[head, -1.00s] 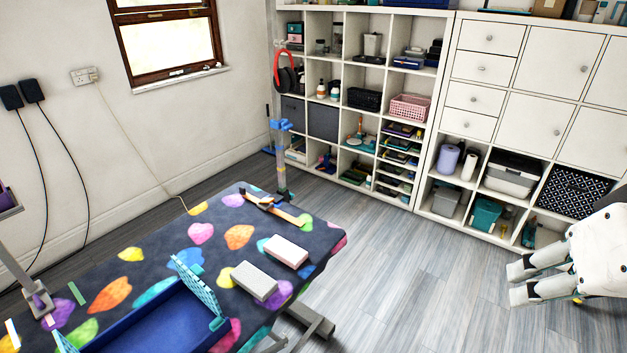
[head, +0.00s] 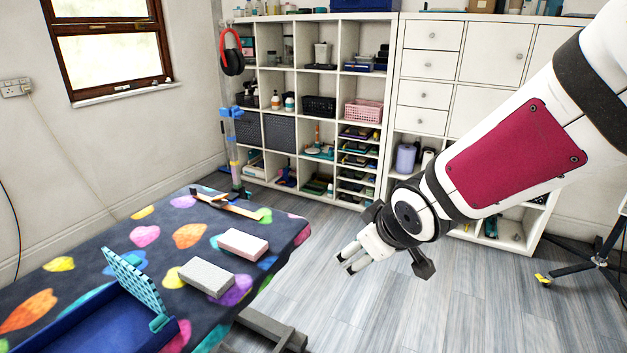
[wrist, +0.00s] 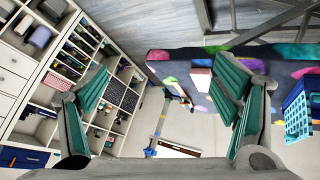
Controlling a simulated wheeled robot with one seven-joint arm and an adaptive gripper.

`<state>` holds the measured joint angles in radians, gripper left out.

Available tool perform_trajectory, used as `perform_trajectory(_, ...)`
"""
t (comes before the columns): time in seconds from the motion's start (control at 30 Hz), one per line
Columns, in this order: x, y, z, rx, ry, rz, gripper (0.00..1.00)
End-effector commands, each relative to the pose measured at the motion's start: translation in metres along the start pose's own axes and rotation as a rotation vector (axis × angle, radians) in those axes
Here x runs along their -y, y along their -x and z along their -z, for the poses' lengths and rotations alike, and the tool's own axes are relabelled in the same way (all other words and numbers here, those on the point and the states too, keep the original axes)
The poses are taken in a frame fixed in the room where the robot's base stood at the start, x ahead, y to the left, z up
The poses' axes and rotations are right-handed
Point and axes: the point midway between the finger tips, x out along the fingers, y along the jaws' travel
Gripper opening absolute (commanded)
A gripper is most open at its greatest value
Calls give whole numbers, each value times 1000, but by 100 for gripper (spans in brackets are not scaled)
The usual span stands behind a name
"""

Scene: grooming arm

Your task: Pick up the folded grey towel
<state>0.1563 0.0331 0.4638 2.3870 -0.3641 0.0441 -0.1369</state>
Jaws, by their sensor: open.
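The folded grey towel (head: 206,277) lies flat on the dark table with coloured heart shapes (head: 120,222), near its right edge. A folded pale pink towel (head: 243,243) lies just beyond it, and also shows in the wrist view (wrist: 201,80). My gripper (head: 350,258) is open and empty, in the air to the right of the table, apart from both towels. In the wrist view its two teal-padded fingers (wrist: 165,88) are spread wide. I cannot make out the grey towel there; the right finger covers part of the tabletop.
A blue tray (head: 75,325) with a light blue lattice panel (head: 134,280) stands left of the grey towel. A strap-like item (head: 232,206) lies at the table's far end, by a post (head: 233,150). White shelves (head: 335,100) line the back wall. The floor right of the table is open.

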Motion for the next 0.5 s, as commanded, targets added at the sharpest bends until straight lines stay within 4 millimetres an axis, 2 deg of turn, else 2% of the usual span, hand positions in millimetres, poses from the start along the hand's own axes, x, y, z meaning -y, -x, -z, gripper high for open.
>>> perform_trajectory(0.03,17,-44,-1,-35,30,52,82)
perform_trajectory(0.2,76,-130,18,-216,109,214,82)
perform_trajectory(0.33,126,-178,33,-384,122,341,82)
perform_trajectory(0.4,150,-196,41,-479,111,404,82)
perform_trajectory(0.5,178,-211,53,-609,83,479,82)
